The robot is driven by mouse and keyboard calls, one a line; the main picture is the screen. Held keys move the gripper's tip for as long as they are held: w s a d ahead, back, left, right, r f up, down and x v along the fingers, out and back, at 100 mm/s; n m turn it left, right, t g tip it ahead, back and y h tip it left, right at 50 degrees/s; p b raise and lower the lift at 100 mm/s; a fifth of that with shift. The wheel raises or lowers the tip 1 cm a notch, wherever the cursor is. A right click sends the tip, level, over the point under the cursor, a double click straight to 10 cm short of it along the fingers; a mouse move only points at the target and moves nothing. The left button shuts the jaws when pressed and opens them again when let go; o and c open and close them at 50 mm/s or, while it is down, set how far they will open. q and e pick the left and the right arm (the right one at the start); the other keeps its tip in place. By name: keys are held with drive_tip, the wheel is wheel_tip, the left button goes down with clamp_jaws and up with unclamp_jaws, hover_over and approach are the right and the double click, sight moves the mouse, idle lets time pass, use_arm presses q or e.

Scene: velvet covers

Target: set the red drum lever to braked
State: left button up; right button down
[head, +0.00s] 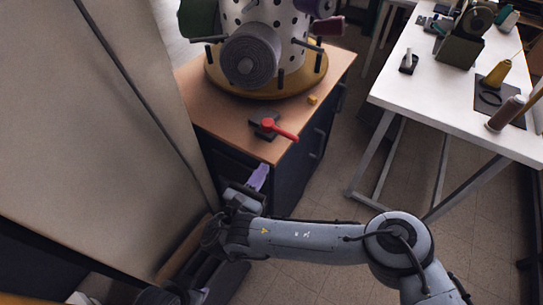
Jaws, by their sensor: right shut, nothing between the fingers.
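The red drum lever (283,131) sits on a small dark base (259,131) near the front of the wooden cabinet top (225,110). Its red arm points right and slightly toward the front edge. Behind it stands the white, black-spotted drum (290,45) on a round yellow base (229,84). My right gripper (245,194) is shut and empty, in front of and below the cabinet top, apart from the lever. My left gripper does not show.
A purple piece (259,177) shows at the cabinet front beside my right gripper. A large beige panel (90,130) fills the left. A white table (420,95) stands at right, with clear floor between.

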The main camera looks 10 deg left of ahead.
use_arm(q)
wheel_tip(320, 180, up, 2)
drive_tip(key=shift+p, duration=0.7)
use_arm(e)
drive_tip(key=v, duration=0.4)
drive_tip(key=shift+w+a, duration=0.1)
drive_tip(key=shift+a, duration=0.15)
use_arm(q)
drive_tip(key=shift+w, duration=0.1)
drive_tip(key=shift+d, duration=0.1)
use_arm(e)
drive_tip(key=shift+f, duration=0.1)
